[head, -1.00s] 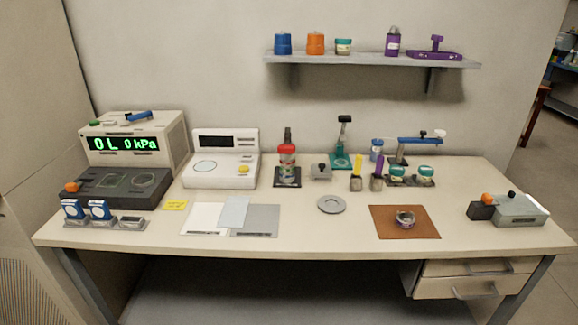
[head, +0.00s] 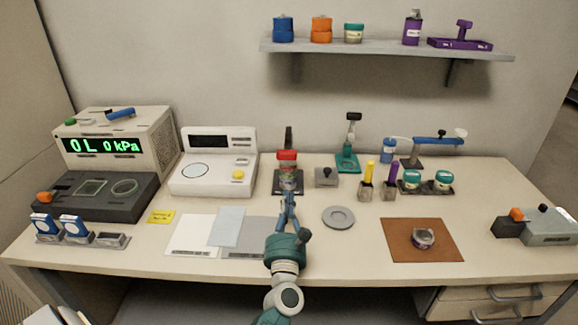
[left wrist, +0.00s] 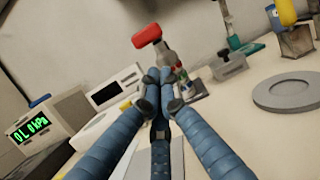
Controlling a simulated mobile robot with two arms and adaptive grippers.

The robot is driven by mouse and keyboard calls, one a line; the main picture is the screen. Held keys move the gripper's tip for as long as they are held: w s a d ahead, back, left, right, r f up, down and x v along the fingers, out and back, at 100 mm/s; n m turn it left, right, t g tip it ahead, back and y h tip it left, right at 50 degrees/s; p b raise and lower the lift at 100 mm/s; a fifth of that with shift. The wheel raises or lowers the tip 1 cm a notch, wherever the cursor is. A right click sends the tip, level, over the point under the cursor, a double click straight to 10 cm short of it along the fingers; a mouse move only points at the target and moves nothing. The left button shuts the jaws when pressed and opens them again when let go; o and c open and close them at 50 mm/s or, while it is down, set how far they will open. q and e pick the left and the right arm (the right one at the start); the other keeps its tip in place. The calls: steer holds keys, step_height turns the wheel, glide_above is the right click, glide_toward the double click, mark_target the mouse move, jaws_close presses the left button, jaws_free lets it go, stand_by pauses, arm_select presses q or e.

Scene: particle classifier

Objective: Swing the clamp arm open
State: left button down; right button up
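A small stand with a red-topped piece (head: 287,156) over a jar-like body stands on a dark base left of the table's middle; a dark post rises behind it. I take this for the clamp, but its arm is not clearly told apart. The red piece shows in the left wrist view (left wrist: 146,36), just beyond the fingertips. My left gripper (head: 289,198) is in front of the stand, apart from it in the head view. In the left wrist view its blue fingers (left wrist: 159,75) meet at the tips, with nothing seen between them. My right gripper is not in view.
A grey block with a knob (head: 326,177), a green stand (head: 347,162) and a grey round dish (head: 338,217) are right of the clamp. A white instrument (head: 213,172) is on its left. Flat sheets (head: 194,236) lie at front left. A shelf (head: 385,49) hangs above.

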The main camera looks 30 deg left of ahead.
arm_select(q)
steer(key=p+x, duration=0.2)
steer(key=x, duration=0.7)
steer(key=shift+w+a+r, duration=0.2)
steer(key=shift+w+a, duration=0.05)
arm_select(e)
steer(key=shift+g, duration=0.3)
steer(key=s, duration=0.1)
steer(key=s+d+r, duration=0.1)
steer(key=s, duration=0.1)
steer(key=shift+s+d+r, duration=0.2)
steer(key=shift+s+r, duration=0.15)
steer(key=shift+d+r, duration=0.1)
